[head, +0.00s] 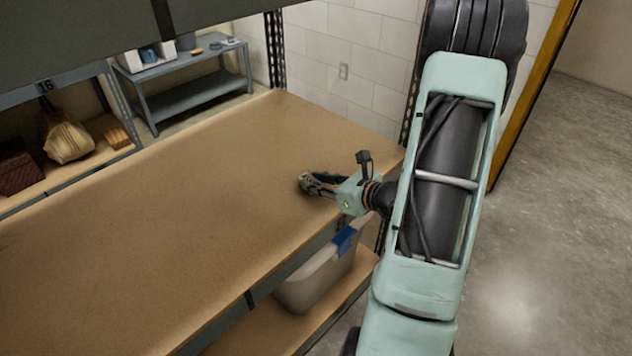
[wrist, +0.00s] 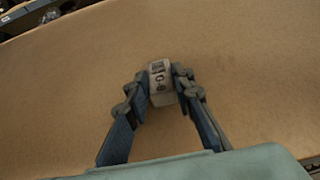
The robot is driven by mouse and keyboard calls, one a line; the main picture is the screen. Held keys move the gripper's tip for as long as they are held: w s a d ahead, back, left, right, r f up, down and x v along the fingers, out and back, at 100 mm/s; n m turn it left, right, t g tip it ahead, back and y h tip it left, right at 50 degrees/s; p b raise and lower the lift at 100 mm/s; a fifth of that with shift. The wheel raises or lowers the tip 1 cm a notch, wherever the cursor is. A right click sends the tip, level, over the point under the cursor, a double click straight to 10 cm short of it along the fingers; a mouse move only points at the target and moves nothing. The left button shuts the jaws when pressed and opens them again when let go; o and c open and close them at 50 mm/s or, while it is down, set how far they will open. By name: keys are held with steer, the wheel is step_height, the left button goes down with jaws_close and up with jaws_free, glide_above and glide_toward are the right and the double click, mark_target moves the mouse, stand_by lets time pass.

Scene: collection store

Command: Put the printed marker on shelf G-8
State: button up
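The printed marker (wrist: 161,82) is a small pale block with dark print on its face. In the wrist view it sits between the two fingertips of my gripper (wrist: 160,88), which appear closed against its sides. In the head view my gripper (head: 311,183) is low over the right part of a wide, bare brown shelf board (head: 170,205), reaching in from the right. The marker is mostly hidden by the fingers there. I cannot tell whether the marker touches the board. No G-8 label can be read on this shelf.
A clear bin with a blue latch (head: 320,275) stands on the lower level. A dark upper panel (head: 90,35) overhangs the back left. Behind are a shelf labelled 16 (head: 50,85) with bags and a grey metal rack (head: 195,92). The board is otherwise empty.

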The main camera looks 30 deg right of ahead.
steer(key=o, duration=0.4)
steer(key=shift+c, duration=0.2)
steer(key=shift+r, duration=0.1)
steer(key=shift+r+p, duration=0.2)
steer(key=shift+p, duration=0.1)
steer(key=p+v, duration=0.1)
steer(key=v, duration=1.1)
steer(key=shift+p, duration=0.4)
